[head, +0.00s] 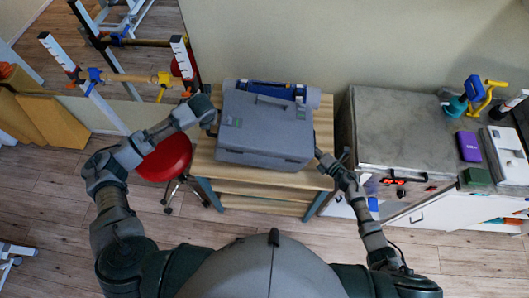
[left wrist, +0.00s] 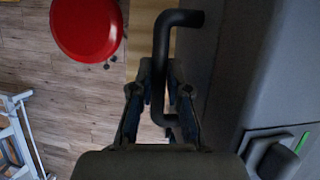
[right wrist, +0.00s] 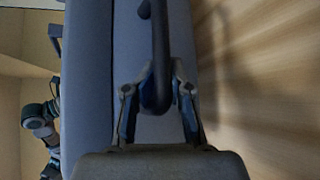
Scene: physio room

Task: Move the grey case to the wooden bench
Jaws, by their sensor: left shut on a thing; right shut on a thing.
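The grey case (head: 262,128) is a closed box with a handle and latches, over the top of the wooden bench (head: 207,165) in the head view. I cannot tell whether it rests on the bench or is held just above it. My left gripper (head: 213,128) is at the case's left side. In the left wrist view its fingers (left wrist: 160,95) are shut on a dark side handle (left wrist: 172,20). My right gripper (head: 322,160) is at the right side. In the right wrist view its fingers (right wrist: 157,95) are shut on the other handle (right wrist: 160,35).
A blue-and-white rolled item (head: 285,90) lies behind the case. A red stool (head: 165,158) stands left of the bench. A grey metal-topped cabinet (head: 400,130) stands close on the right, with a purple box (head: 469,146) on the counter beyond. Floor in front is partly clear.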

